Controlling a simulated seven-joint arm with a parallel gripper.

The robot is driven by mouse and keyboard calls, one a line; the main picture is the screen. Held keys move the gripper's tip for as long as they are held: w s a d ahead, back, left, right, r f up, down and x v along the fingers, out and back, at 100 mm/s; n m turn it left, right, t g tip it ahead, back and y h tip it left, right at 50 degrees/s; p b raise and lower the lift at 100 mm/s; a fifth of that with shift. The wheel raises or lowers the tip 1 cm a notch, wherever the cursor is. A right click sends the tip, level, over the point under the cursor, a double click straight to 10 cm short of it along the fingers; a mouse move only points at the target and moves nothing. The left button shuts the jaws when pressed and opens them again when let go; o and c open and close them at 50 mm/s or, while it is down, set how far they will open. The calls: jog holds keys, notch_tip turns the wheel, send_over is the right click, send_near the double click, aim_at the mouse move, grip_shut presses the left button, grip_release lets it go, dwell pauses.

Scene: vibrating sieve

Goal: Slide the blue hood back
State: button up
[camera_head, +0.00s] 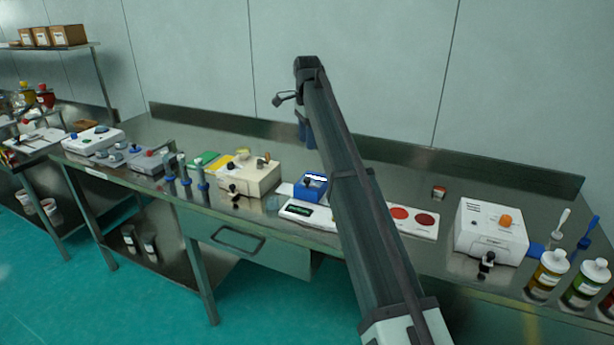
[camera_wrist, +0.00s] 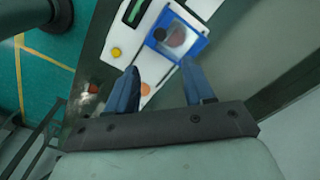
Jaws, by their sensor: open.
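The blue hood (camera_head: 318,179) sits on a white device (camera_head: 295,216) with a dark display, near the middle of the bench. In the wrist view the hood (camera_wrist: 200,44) is a blue frame around a see-through window, with a dark round knob and a reddish disc showing at it. My gripper (camera_wrist: 159,64) is open, with its blue fingers apart and pointing toward the hood. The fingertips appear short of the hood, and I see nothing held between them. In the head view my gripper shows only partly, above the hood and behind my arm.
A beige box with knobs (camera_head: 250,176) stands left of the device. A white plate with red discs (camera_head: 413,221) lies to its right, partly behind my arm. A white box with an orange knob (camera_head: 491,230) and bottles (camera_head: 548,274) stand farther right. The bench behind is mostly clear.

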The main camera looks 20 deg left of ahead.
aim_at(307, 179)
notch_tip(307, 179, down, 14)
jog(key=shift+r, duration=0.2)
dwell(0.4)
grip_shut()
dwell(0.5)
